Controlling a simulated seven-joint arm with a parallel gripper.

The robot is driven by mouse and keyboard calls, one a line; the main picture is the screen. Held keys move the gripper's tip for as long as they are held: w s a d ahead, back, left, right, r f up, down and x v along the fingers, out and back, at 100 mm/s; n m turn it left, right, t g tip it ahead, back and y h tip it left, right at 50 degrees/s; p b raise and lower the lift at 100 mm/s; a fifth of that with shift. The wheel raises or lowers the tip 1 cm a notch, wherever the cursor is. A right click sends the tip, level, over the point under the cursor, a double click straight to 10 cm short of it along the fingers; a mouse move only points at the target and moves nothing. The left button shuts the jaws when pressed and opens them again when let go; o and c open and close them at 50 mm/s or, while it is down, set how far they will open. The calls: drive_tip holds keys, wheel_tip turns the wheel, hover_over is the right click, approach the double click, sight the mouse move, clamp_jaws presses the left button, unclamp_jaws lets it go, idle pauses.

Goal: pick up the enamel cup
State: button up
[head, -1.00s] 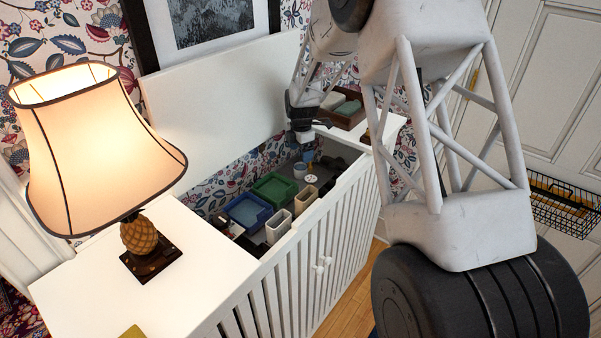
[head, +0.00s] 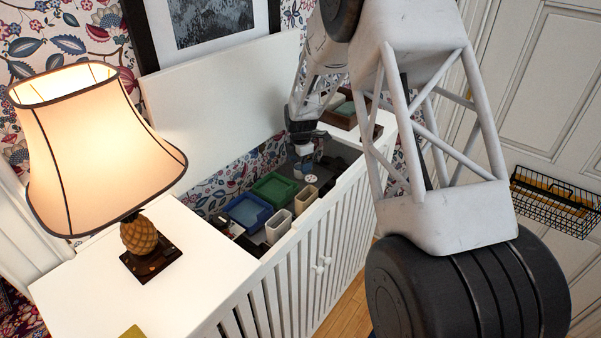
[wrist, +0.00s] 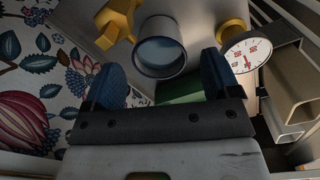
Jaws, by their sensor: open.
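The enamel cup (wrist: 162,50) is white with a dark blue rim. In the wrist view it stands just beyond the gap between my fingertips, its open top towards the camera. My gripper (wrist: 160,72) is open, with one blue finger on each side of the gap, and nothing is held. In the head view my gripper (head: 303,163) is down inside the opened white cabinet, near its far end.
A white round dial with red marks (wrist: 247,53) lies right of the cup. Yellow objects (wrist: 116,20) flank it. A green tray (head: 273,188), a blue tray (head: 248,212) and pale narrow boxes (head: 279,224) fill the nearer cabinet. A lit lamp (head: 95,150) stands on the left top.

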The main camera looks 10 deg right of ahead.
drive_tip(key=shift+f, duration=1.4)
drive_tip(key=c, duration=1)
drive_tip(key=shift+c, duration=0.2)
drive_tip(key=shift+r, duration=0.25)
wheel_tip(320, 180, up, 9)
drive_tip(key=shift+r, duration=0.15)
drive_tip(key=shift+r, duration=0.1)
idle(1.1)
